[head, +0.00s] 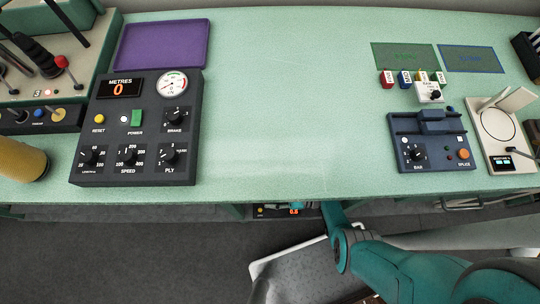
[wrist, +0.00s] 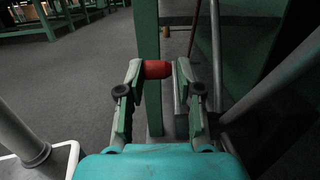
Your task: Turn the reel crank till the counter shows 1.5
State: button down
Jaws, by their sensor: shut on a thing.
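The reel's small counter (head: 293,211) shows under the table's front edge in the head view. Its orange digits look like 0.8, but they are tiny. In the wrist view my gripper (wrist: 158,72) is shut on the red crank handle (wrist: 157,69), which lies crosswise between the two fingertips. In the head view my arm reaches down to the table's front edge, and the table hides the fingers and the crank. The reel itself cannot be made out.
A green table (head: 270,120) spans the head view. A dark control panel (head: 135,182) with a METRES display reading 0 stands on its left. A green post (wrist: 147,60) stands close behind the handle.

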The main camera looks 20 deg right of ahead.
jog(key=shift+s+a+f, duration=0.1)
jog(key=shift+s+a, duration=0.15)
jog(key=shift+s, duration=0.25)
jog(key=c, duration=0.9)
grip_release()
jog(key=shift+w, duration=0.1)
jog(key=shift+w+d, duration=0.1)
jog(key=shift+w, duration=0.05)
jog(key=shift+r, duration=0.2)
jog(key=shift+r, duration=4.85)
